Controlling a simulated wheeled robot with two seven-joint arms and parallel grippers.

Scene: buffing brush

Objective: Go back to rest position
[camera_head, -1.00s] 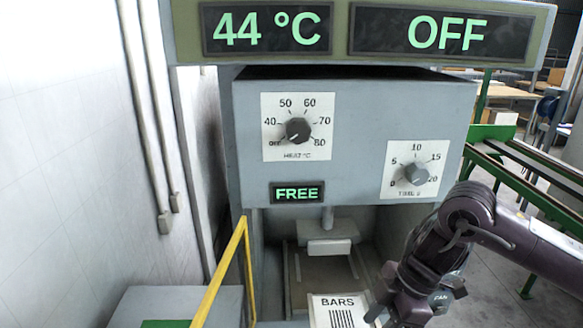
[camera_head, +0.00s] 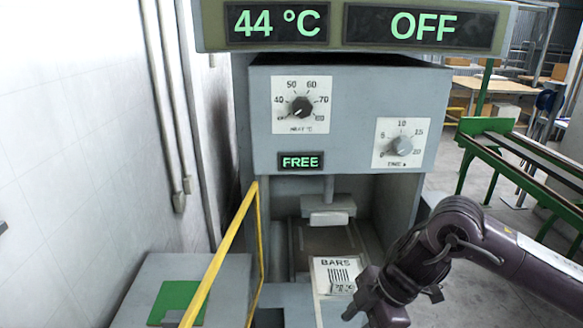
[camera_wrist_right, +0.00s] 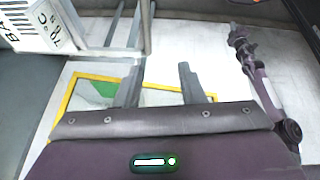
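My right arm enters the head view from the right, with its gripper (camera_head: 362,303) low in front of the machine, to the right of the BARS card (camera_head: 338,275). In the right wrist view its two fingers (camera_wrist_right: 158,84) stand apart with nothing between them. A dark purple arm (camera_wrist_right: 262,85) at the right of that view looks like my left arm; its gripper end is too small to read. The grey machine (camera_head: 350,110) shows 44 °C, OFF and FREE. It carries a heat dial (camera_head: 302,107) and a time dial (camera_head: 402,146).
A yellow rail (camera_head: 222,255) stands left of the machine's opening, by a grey box with a green patch (camera_head: 175,302). White wall and pipes (camera_head: 170,110) line the left. A green conveyor frame (camera_head: 485,125) is at the right, with open floor before it.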

